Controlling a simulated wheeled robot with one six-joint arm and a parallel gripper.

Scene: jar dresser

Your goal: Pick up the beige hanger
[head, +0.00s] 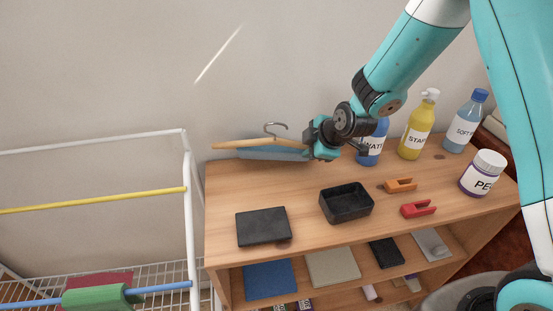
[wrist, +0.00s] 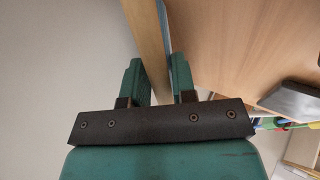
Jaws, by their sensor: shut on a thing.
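The beige hanger (head: 240,143) is at the back left of the wooden dresser top, near the wall, with its metal hook pointing up. A blue-grey piece (head: 268,155) lies directly below and beside it. My gripper (head: 312,150) is at the hanger's right end. In the wrist view, the beige hanger (wrist: 150,45) runs between the two green fingers of my gripper (wrist: 160,82), which are shut on it. The blue-grey strip (wrist: 167,45) runs along its right side, close to the right finger; I cannot tell whether it is also gripped.
The dresser top (head: 305,235) also holds a black tray (head: 346,203), a dark flat box (head: 263,227), orange (head: 400,185) and red (head: 418,209) clips, and several bottles at the right. A white rack (head: 187,210) with yellow (head: 95,200) and blue rods stands left.

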